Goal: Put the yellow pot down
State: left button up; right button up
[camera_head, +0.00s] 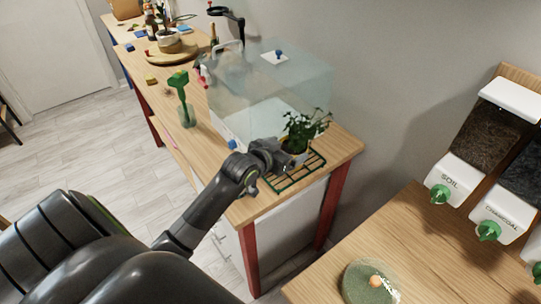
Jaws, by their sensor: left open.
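The yellow pot (297,149) holds a leafy green plant (304,127). It stands at the green wire rack (306,172) near the front right corner of the wooden table; only a little of the pot shows. My left gripper (290,163) is right beside the pot, in front of it, and hides most of it. The gripper is open; whether its fingers touch the pot is hard to tell. My right gripper is not in view.
A clear glass box (265,85) stands just behind the rack. A green-topped bottle (184,100) stands to the left. Soil and charcoal dispensers (465,170) hang over the right table, which bears a round green dish (362,284).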

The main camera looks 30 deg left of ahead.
pick_arm(q)
jog(key=v, duration=1)
jog(key=shift+b, duration=0.35)
jog(key=s+f+g+y, duration=0.1)
jog(key=s+f+g, duration=0.25)
jog(key=s, duration=0.55)
jog(key=s+d+f+n+g+y, duration=0.1)
jog(key=s+f+g, duration=0.2)
jog(key=s+f, duration=0.35)
jog(key=s+f+g+y, duration=0.1)
jog(key=s+f+g, duration=0.25)
jog(key=s, duration=0.65)
notch_tip(320, 180, down, 24)
jog(key=a+g, duration=0.1)
jog(key=a, duration=0.1)
jog(key=s+d+f+g+h, duration=0.1)
jog(key=s+d+f, duration=0.1)
jog(key=s+f, duration=1.2)
notch_tip(320, 180, down, 2)
jog(key=shift+f, duration=0.2)
